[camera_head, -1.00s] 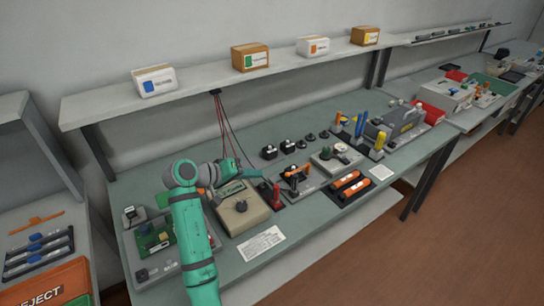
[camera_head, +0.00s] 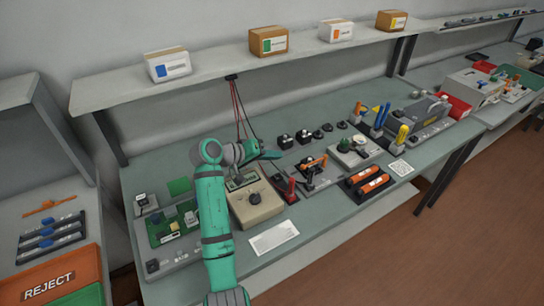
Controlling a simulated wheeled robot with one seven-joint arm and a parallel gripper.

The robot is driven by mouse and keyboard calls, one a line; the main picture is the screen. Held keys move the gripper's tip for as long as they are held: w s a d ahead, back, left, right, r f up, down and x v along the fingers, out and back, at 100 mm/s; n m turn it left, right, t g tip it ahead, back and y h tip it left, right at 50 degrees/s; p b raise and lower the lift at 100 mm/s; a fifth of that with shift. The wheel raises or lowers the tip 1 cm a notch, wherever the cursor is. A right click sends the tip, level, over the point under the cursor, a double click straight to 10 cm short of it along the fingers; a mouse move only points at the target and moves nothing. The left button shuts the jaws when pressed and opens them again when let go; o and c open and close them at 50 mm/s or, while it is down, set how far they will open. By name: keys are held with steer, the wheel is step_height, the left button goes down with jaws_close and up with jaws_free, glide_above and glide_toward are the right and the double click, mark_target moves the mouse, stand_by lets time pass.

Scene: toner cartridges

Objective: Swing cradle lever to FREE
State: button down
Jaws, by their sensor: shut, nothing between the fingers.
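A grey cradle (camera_head: 318,179) stands on the bench right of the arm, with an orange lever (camera_head: 313,162) and black parts on top. Any FREE marking is too small to read, so I cannot tell the lever's position. My gripper (camera_head: 279,154) is shut and empty. It is above the bench, left of the orange lever and apart from it in the picture. It is behind the beige meter box (camera_head: 256,205).
A red-handled tool (camera_head: 290,190) stands between the meter box and the cradle. Orange cartridges (camera_head: 368,183) lie in a black tray to the right. Dark knobs (camera_head: 304,137) stand behind. Cables (camera_head: 238,100) hang from the shelf near my gripper.

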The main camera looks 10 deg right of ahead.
steer(key=shift+w+d+f, duration=0.15)
steer(key=shift+d+f, duration=0.85)
steer(key=shift+d, duration=0.25)
steer(key=shift+w+d+f, duration=0.15)
steer(key=shift+d+f, duration=0.8)
steer(key=shift+d, duration=0.35)
steer(key=shift+w+d+f, duration=0.15)
steer(key=shift+d+f, duration=0.85)
steer(key=shift+d, duration=0.25)
